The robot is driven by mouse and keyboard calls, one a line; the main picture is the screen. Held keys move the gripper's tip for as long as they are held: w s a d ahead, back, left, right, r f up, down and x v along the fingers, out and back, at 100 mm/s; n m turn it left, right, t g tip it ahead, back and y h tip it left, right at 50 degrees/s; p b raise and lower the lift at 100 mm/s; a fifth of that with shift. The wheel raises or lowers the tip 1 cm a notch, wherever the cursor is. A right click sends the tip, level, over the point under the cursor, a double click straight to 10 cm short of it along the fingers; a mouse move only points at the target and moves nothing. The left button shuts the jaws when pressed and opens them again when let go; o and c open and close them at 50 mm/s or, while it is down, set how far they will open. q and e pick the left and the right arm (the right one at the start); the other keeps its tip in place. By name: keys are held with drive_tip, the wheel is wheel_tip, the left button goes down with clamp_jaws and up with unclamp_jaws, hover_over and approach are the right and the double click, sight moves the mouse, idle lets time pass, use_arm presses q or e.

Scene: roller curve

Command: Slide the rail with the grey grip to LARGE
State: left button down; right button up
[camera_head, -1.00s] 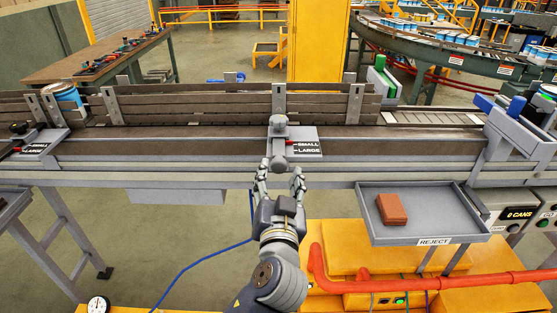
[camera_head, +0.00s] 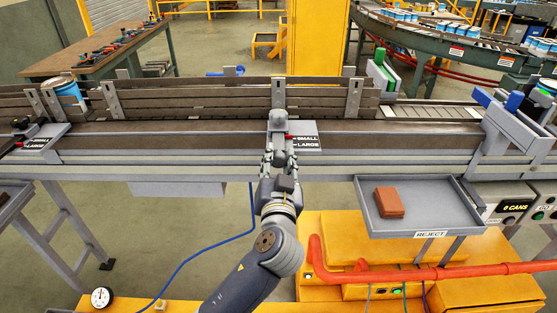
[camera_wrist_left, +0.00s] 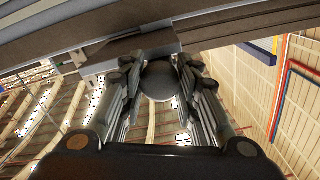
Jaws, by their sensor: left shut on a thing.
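The rail (camera_head: 200,101) runs along the far side of the belt. Its slide post (camera_head: 278,95) carries a grey knob and a grey grip towards me. The label plate (camera_head: 308,142) beside it reads SMALL above LARGE. The red pointer (camera_head: 289,136) is close to the SMALL line. My left gripper (camera_head: 280,160) is shut around the grey grip at the near edge of the conveyor. In the left wrist view the round end of the grip (camera_wrist_left: 160,80) sits between the fingers. My right gripper is not in view.
A second slide with a black knob (camera_head: 20,123) and its own label is at the far left. A can (camera_head: 66,88) stands behind it. The reject tray (camera_head: 455,218) holds a brown block (camera_head: 389,202). A red pipe (camera_head: 420,271) runs at front right.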

use_arm(q)
drive_tip(key=shift+s+d+f, duration=0.1)
drive_tip(key=shift+s+f, duration=0.05)
drive_tip(key=shift+s, duration=0.2)
drive_tip(key=shift+s+b, duration=0.35)
drive_tip(key=shift+s, duration=0.8)
drive_tip(key=shift+w, duration=0.1)
drive_tip(key=c, duration=1.3)
unclamp_jaws()
drive_tip(key=shift+o, duration=0.5)
drive_tip(key=shift+s, duration=0.2)
